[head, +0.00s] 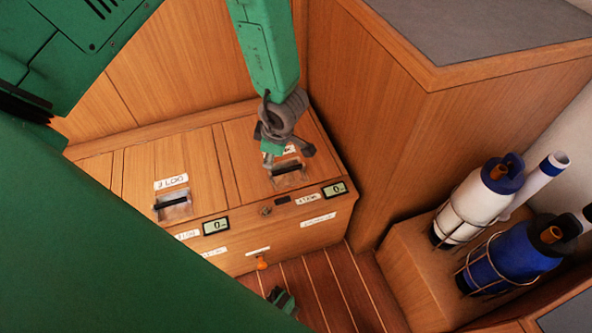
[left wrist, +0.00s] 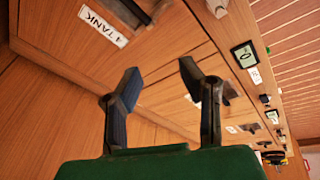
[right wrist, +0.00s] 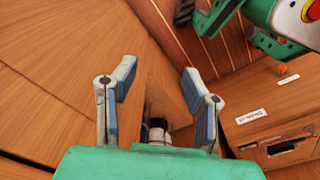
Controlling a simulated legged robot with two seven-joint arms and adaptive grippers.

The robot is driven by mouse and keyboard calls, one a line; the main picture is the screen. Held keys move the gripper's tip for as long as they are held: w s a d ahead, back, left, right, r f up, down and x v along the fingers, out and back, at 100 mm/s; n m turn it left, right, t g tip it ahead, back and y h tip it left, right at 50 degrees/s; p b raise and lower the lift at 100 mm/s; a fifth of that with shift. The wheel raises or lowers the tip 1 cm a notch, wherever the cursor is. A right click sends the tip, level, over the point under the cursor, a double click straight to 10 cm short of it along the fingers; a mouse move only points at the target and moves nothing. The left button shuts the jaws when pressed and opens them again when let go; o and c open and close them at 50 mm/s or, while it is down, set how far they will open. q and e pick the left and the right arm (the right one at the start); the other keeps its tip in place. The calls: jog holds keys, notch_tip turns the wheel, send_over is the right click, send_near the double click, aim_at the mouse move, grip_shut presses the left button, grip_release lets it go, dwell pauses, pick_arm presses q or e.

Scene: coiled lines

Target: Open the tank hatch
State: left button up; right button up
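The tank hatch (head: 243,150) is the right lid of the wooden bench and lies shut. Its recessed handle (head: 289,172) is in front of a partly covered white label. In the left wrist view the TANK label (left wrist: 103,25) is upper left, with the handle (left wrist: 135,10) cut off at the top edge. My left gripper (head: 286,152) is above this hatch in the head view, apart from the handle as far as I can tell. Its fingers (left wrist: 158,78) are spread and empty. My right gripper (right wrist: 157,75) is open and empty. Its place in the head view is unclear.
A second hatch handle (head: 172,204) is left on the bench. Small displays (head: 215,225) line the front. A tall cabinet (head: 400,130) stands close on the right. White (head: 465,205) and blue (head: 510,258) bottles stand beyond. Striped floor (head: 325,285) is in front.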

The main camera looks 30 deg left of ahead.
pick_arm(q)
jog(key=w+d+f+n+h+b, duration=0.2)
jog(key=w+n+b, duration=0.1)
jog(key=w+n, duration=0.25)
jog(key=b, duration=0.3)
send_over(292, 168)
jog(key=d, duration=0.2)
notch_tip(292, 168, down, 6)
jog(key=shift+n, duration=0.25)
jog(key=f, duration=0.2)
jog(key=a+f+b, duration=0.1)
jog(key=f, duration=0.1)
jog(key=a+f, duration=0.1)
jog(key=f, duration=0.1)
jog(key=shift+w+a+f+b, duration=0.1)
jog(key=shift+f+b, duration=0.15)
jog(key=shift+b, duration=0.15)
jog(key=shift+f, duration=0.1)
jog(key=shift+d, duration=0.45)
jog(key=shift+a, duration=0.2)
grip_shut()
jog(key=shift+a, duration=0.15)
pick_arm(e)
notch_tip(292, 168, down, 8)
jog(key=a, duration=0.1)
jog(key=shift+w, duration=0.15)
